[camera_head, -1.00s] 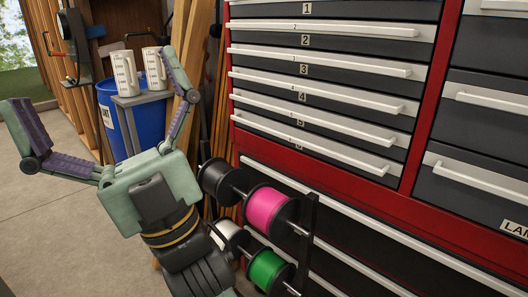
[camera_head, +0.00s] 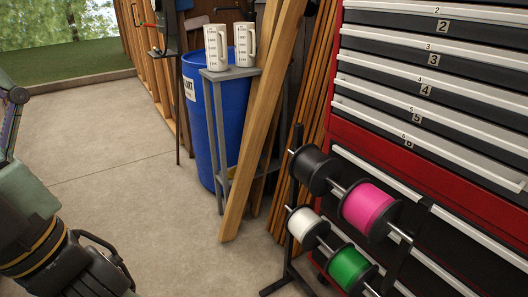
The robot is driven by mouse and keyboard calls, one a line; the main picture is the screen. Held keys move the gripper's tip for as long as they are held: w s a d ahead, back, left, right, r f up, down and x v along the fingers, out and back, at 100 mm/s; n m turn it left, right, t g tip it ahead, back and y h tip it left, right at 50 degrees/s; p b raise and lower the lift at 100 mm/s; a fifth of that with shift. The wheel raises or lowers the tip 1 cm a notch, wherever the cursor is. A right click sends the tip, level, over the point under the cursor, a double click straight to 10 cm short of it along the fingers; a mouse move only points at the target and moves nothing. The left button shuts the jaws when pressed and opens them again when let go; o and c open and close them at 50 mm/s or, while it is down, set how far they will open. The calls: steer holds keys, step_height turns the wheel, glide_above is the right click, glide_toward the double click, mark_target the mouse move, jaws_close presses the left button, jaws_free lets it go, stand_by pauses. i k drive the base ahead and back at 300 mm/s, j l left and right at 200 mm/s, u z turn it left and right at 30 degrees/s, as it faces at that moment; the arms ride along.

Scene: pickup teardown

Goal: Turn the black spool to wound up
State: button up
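The black spool (camera_head: 314,168) sits at the upper left of a spool rack in the lower right of the head view. It is on the same rod as a pink spool (camera_head: 369,211). My gripper (camera_head: 10,135) shows only in part at the left edge, well apart from the spool. One finger is visible there; the other is outside the picture, so its opening cannot be judged. No strand from the black spool can be made out.
A white spool (camera_head: 306,228) and a green spool (camera_head: 351,267) are on the rack's lower rod. A red and black tool cabinet (camera_head: 440,165) stands close behind. Wooden planks (camera_head: 262,125), a small grey stand with two jugs (camera_head: 228,72) and a blue bin (camera_head: 205,140) are nearby. Floor at left is clear.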

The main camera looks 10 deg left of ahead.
mark_target(309, 166)
steer(key=i+l+z, duration=0.1)
steer(key=l+z, duration=0.15)
steer(key=z, duration=0.15)
steer(key=i+l+z, duration=0.1)
steer(key=z, duration=0.3)
steer(key=l, duration=0.1)
